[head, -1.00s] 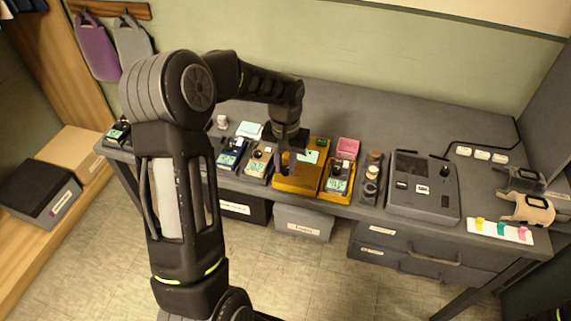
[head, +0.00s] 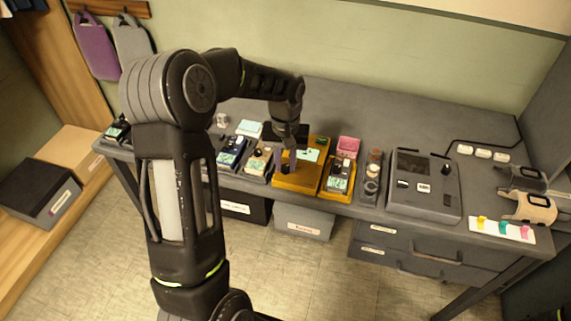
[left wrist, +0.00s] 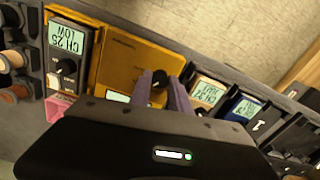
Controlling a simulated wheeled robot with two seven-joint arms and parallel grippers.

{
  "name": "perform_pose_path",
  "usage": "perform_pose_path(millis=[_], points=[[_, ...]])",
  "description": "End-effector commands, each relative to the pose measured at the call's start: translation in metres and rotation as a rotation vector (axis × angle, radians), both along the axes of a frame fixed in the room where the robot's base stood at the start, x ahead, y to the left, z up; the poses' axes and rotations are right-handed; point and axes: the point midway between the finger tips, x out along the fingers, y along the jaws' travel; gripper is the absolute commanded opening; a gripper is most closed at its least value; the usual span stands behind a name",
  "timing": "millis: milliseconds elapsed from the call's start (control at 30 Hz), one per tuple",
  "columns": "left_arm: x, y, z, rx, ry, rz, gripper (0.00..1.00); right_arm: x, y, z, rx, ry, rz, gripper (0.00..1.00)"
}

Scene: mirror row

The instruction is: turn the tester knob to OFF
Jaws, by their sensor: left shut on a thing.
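A yellow-orange tester box (head: 297,184) with a pale display stands near the front edge of the bench. In the left wrist view, the yellow box (left wrist: 122,66) shows a small black knob (left wrist: 159,76) on its face. My left gripper (head: 286,166) comes down from above onto the box. In the left wrist view its two purple-grey fingers (left wrist: 162,88) are shut on the knob, one on each side. The knob's pointer and any OFF mark are too small or hidden to read. My right gripper is not in view.
Smaller boxes with displays stand close on both sides, including one in a yellow tray (head: 338,178) to the right. A dark grey device (head: 425,200) stands farther right. The back of the bench (head: 380,115) is clear.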

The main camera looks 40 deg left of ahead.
Motion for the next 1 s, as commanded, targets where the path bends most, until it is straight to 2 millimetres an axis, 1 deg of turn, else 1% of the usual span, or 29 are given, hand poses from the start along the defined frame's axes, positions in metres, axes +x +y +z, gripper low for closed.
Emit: perform_pose_path(millis=[33,200,600,800,1000], points=[[0.001,0.000,-0.001,0.001,-0.002,0.030,0.00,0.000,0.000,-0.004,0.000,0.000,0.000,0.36],[0.001,0.000,-0.001,0.001,-0.002,0.167,0.00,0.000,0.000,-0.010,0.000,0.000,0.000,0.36],[0.001,0.000,0.000,0.000,-0.001,0.491,0.00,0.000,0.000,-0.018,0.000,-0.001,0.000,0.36],[0.001,0.000,0.000,0.001,-0.001,0.589,0.00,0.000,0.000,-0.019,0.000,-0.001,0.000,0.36],[0.000,0.000,0.000,0.001,-0.001,0.631,0.00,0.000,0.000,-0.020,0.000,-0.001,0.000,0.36]])
